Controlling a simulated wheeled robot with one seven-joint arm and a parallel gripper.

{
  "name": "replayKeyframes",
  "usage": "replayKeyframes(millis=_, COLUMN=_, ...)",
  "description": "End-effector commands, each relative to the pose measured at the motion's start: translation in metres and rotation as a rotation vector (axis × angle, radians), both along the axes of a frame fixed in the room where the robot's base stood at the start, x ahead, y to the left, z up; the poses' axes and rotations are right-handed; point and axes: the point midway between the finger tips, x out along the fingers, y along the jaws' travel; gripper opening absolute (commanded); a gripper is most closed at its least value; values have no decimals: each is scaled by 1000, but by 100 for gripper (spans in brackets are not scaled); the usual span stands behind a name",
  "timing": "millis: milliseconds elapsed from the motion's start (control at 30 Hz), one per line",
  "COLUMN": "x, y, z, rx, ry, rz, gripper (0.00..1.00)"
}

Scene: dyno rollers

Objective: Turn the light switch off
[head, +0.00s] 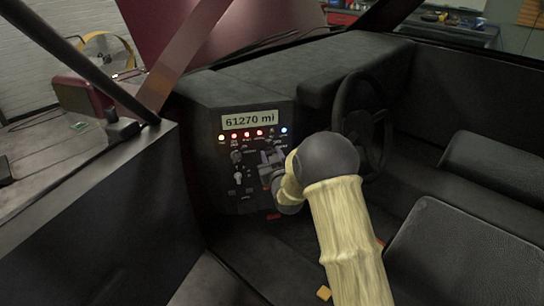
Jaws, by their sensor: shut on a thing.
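A black control panel (215,170) stands upright on the car's dashboard. Small knobs and switches, such as a knob (237,157) and a light-coloured switch (238,178), sit on its left part. Their labels are too small to read, so I cannot tell which one is the light switch. My gripper (268,160) is at the right part of the panel, close against it. It is shut on a control there, which the fingers and my wrist mostly hide. My arm reaches in from the lower right.
A display (250,120) reads 61270 mi, above a row of small red, white and blue lamps (247,135). A steering wheel (360,115) stands to the right, with black seats (455,255) nearby. The black door (85,225) borders the left. A small yellow block (323,293) lies low in front.

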Motion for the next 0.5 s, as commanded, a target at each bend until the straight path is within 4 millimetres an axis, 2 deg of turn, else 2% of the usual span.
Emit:
replayKeyframes(millis=267, x=0, y=2, z=-2, rx=-128, ry=-41, rz=0, gripper=14)
replayKeyframes(millis=500, x=-1, y=2, z=-3, rx=-316, ry=-100, rz=1, gripper=14)
